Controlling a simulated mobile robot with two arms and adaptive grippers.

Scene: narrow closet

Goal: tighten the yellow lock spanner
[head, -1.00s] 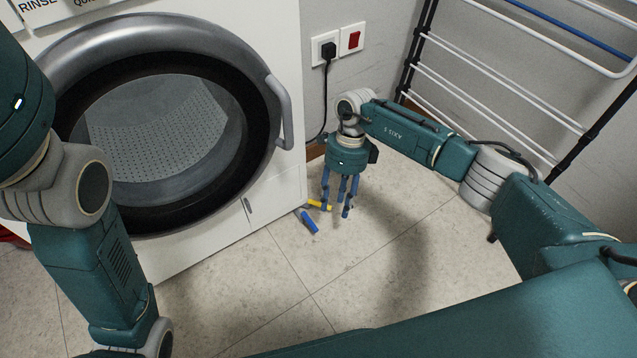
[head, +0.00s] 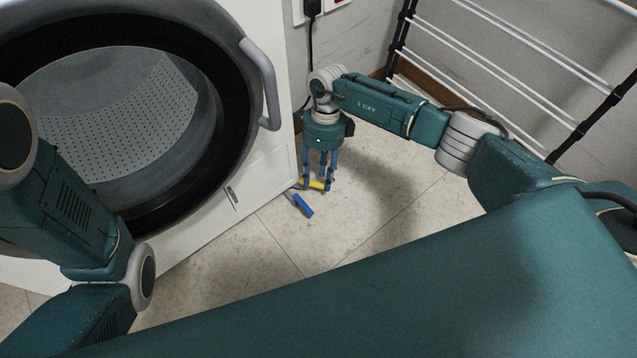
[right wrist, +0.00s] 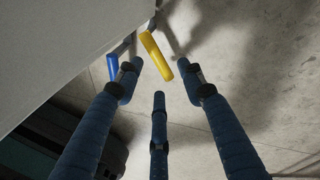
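The yellow lock spanner (head: 317,186) is low at the front right corner of the white washing machine, just above the floor. In the right wrist view its yellow handle (right wrist: 155,55) lies beyond the fingertips, with a grey end toward the machine. My right gripper (head: 319,182) points down over it, its blue fingers spread. In the right wrist view the fingers (right wrist: 160,84) are apart with nothing between them; contact with the handle cannot be told. My left arm shows at the left, but its gripper is out of view.
A blue-handled spanner (head: 303,205) is beside the yellow one, also low at the machine (head: 262,180). The round door has a grey handle (head: 262,85). A drying rack (head: 500,60) stands against the wall at the right. The floor (head: 350,225) in front is clear.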

